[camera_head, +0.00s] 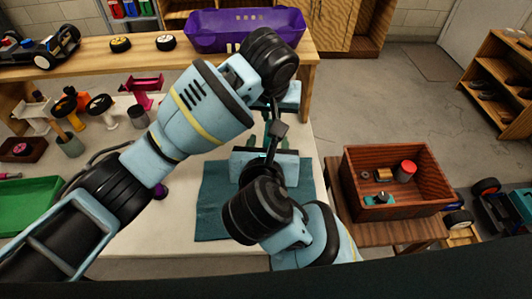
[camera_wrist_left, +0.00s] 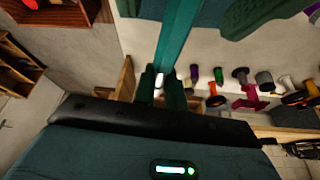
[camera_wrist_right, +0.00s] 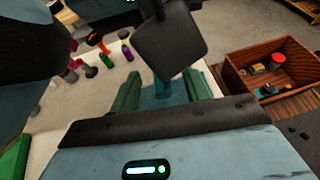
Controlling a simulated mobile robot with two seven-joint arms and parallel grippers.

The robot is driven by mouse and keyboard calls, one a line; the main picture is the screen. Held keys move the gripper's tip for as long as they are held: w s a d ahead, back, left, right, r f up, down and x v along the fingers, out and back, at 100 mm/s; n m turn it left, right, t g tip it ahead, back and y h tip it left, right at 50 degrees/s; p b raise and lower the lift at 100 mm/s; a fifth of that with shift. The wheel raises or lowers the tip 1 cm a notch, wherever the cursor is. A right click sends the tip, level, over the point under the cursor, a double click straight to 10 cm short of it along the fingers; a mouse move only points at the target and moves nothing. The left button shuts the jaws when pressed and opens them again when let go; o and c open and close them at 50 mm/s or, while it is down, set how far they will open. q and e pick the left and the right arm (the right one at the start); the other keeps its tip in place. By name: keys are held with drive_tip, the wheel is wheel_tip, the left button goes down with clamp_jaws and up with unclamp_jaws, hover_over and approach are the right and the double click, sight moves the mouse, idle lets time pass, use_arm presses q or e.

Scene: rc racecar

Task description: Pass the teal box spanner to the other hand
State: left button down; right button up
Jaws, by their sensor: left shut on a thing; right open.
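My left gripper (camera_wrist_left: 161,85) is shut on the teal box spanner (camera_wrist_left: 181,35), a long bar running away from its fingers in the left wrist view. My right gripper (camera_wrist_right: 160,92) is open, its green fingers on either side of the spanner's teal end (camera_wrist_right: 163,88) in the right wrist view. Clear gaps show on both sides, and I see no contact. A dark block hides part of the spanner there. In the head view, the two grippers face each other above the teal mat (camera_head: 212,200), and the spanner is mostly hidden.
A wooden box (camera_head: 353,190) with small parts stands at the right. A purple bin (camera_head: 205,32) is on the back bench. Several coloured parts and a green tray (camera_head: 25,215) lie at the left of the white table (camera_head: 312,135).

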drive_tip(key=shift+x, duration=2.25)
clamp_jaws()
use_arm(q)
drive_tip(key=c, duration=1.4)
unclamp_jaws()
drive_tip(key=shift+o, duration=0.2)
